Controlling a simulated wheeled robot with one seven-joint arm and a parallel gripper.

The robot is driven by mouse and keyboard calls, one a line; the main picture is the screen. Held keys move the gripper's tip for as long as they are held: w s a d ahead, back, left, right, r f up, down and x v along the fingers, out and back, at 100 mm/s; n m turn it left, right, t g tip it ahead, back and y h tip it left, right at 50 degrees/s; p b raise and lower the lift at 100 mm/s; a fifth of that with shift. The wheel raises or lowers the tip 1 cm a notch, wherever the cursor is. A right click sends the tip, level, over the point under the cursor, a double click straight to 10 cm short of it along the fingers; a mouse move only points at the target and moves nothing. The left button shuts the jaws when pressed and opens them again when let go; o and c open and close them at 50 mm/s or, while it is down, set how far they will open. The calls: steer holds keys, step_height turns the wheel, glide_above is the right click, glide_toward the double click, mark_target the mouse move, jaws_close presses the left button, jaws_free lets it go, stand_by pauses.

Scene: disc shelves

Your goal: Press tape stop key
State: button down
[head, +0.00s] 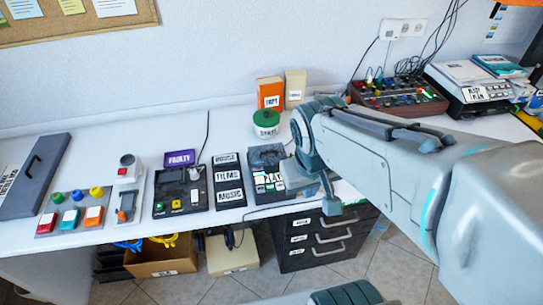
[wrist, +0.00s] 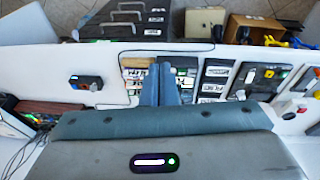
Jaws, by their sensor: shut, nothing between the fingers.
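A dark tape deck (head: 268,160) lies on the white desk, with a row of small pale, labelled keys (head: 269,182) at its front, at least one of them green. My arm comes in from the right and hides the deck's right part. In the wrist view the keys (wrist: 186,80) show on both sides of my gripper (wrist: 161,70), which is shut and empty. Its fingers point down over the deck and cover part of the key row. I cannot tell which key is stop, or whether the fingertips touch one.
Left of the deck stand a black label panel (head: 228,182), a device with a "FAULTY" tag (head: 179,158), and a coloured button box (head: 72,216). A green-lidded tin (head: 266,121) stands behind. Black drawers (head: 322,240) are below the desk. Desk space behind the devices is mostly clear.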

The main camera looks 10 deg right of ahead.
steer(key=w+d+f+n+g+h+p, duration=0.1)
steer(key=w+d+f+n+h+p, duration=0.15)
steer(key=w+n+h, duration=0.2)
steer(key=n+t+h+p, duration=0.2)
steer(key=n+t, duration=0.2)
steer(key=n, duration=0.7)
glide_above(277, 187)
step_height(277, 187, down, 8)
steer(key=shift+f, duration=0.25)
steer(key=shift+s, duration=0.1)
step_height(277, 187, down, 7)
steer(key=b, duration=0.5)
steer(key=shift+f, duration=0.2)
steer(key=shift+f+b, duration=0.7)
steer(key=shift+b, duration=0.15)
steer(key=shift+f+b, duration=0.45)
steer(key=shift+b, duration=0.3)
